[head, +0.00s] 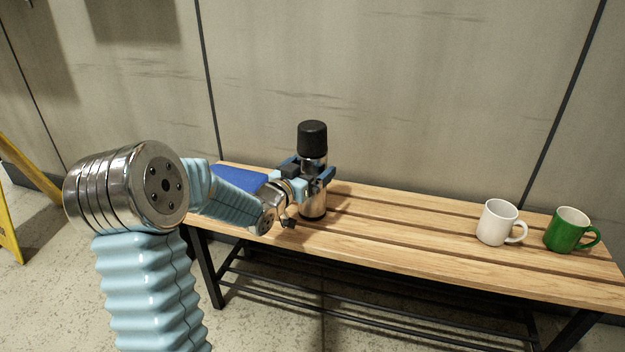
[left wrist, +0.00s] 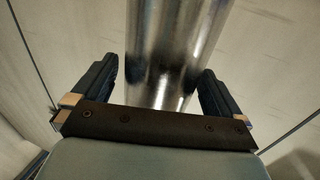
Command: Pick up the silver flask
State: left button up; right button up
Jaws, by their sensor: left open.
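The silver flask (head: 313,205) stands upright on the wooden bench, with a black cap on top. My left gripper (head: 318,174) is at the flask's upper body, below the cap, with its fingers on either side of it. In the left wrist view the flask (left wrist: 172,50) rises between the two dark fingers of my left gripper (left wrist: 158,85). The fingers are open, with a gap showing on the left side; on the right the finger is close to the flask, and I cannot tell whether it touches. My right gripper is not in view.
The slatted wooden bench (head: 400,225) stands along a grey wall. A white mug (head: 497,223) and a green mug (head: 567,231) stand at its right end. A blue object (head: 238,177) lies at the left end, partly behind my arm. The bench between flask and mugs is clear.

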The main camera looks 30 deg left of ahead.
pick_arm(q)
jog(key=shift+w, duration=1.45)
jog(key=shift+r, duration=0.1)
jog(key=c, duration=1.3)
